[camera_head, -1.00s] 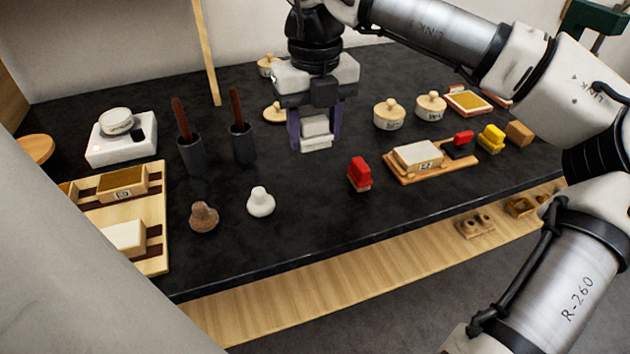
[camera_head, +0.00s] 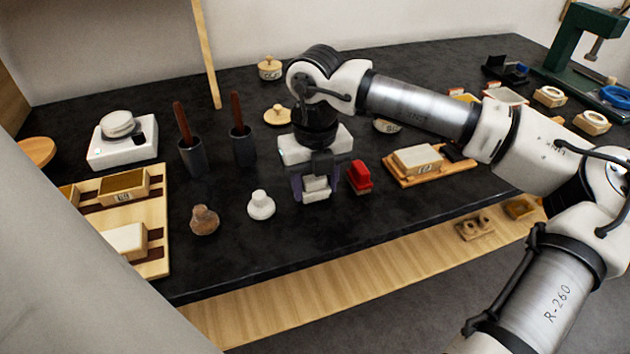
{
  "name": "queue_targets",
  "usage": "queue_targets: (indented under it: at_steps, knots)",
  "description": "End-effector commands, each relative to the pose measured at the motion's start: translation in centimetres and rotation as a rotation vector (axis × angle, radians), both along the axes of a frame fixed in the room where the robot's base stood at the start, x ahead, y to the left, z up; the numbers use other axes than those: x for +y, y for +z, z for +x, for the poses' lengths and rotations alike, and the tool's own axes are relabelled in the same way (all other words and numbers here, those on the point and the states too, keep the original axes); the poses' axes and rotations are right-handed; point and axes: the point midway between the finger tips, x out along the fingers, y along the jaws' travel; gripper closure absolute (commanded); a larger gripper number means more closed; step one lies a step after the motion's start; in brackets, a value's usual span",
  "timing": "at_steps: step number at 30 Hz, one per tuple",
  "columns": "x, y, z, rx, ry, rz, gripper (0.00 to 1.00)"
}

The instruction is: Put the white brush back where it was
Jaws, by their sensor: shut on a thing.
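My gripper (camera_head: 317,189) points down over the dark counter, with its two purple-grey fingers closed on the white brush (camera_head: 316,184). The brush shows as a pale block between the fingers. Its lower end is close to the counter top; I cannot tell whether it touches. A red brush (camera_head: 360,176) stands just right of my gripper, with a narrow gap at most. A white knob-shaped piece (camera_head: 261,206) stands to the left of the gripper.
A brown knob-shaped piece (camera_head: 204,220) stands further left. Two dark cups with brown-handled tools (camera_head: 191,155) (camera_head: 243,147) stand behind. A wooden board (camera_head: 399,176) with a pale block lies right. The counter's front edge (camera_head: 330,235) is close; bare counter lies before the gripper.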

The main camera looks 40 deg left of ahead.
Motion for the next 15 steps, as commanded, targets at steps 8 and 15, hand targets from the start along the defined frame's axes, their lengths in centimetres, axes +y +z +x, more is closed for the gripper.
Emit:
queue_targets:
  at_steps: [8, 15]
  knots:
    - [0.0, -0.29, 0.01, 0.0, 0.0, 0.0, 0.37]
    - [0.0, -0.28, 0.01, 0.0, 0.0, 0.0, 0.3]
